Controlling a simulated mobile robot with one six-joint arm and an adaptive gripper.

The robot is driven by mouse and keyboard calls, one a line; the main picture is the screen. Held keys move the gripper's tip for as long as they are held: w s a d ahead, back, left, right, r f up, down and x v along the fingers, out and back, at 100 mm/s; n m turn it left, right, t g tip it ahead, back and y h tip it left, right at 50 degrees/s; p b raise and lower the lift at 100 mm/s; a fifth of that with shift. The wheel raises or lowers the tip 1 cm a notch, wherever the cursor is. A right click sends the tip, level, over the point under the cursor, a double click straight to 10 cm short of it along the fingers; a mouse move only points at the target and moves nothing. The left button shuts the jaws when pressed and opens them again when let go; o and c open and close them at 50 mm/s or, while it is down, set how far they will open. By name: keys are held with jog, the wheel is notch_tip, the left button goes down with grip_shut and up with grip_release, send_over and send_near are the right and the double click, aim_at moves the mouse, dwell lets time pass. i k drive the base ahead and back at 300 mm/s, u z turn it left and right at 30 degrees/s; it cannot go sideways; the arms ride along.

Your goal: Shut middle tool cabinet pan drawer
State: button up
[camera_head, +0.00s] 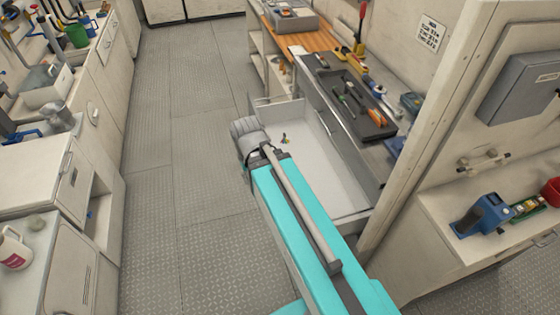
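The tool cabinet (318,95) stands against the right wall. A white pan drawer (335,172) is pulled out from it to the left, over the floor. A small dark and yellowish item (285,139) lies inside, too small to name. The drawer's far side wall (278,110) and near end show, but my turquoise arm covers most of its front. My arm reaches up from the bottom of the picture to a grey joint beside the drawer's far left corner. My gripper is not visible, and I cannot tell whether anything touches the drawer.
A dark tool tray (358,105) with several tools sits on the cabinet top. A wooden-topped bench (300,38) stands beyond it. A post (425,120) and side counter (435,220) are at right. The tread-plate floor (185,150) is clear, with white lockers (45,180) at left.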

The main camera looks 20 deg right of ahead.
aim_at(316, 155)
jog(key=z, duration=0.35)
jog(key=i, duration=1)
jog(key=k, duration=0.5)
jog(key=u, duration=0.2)
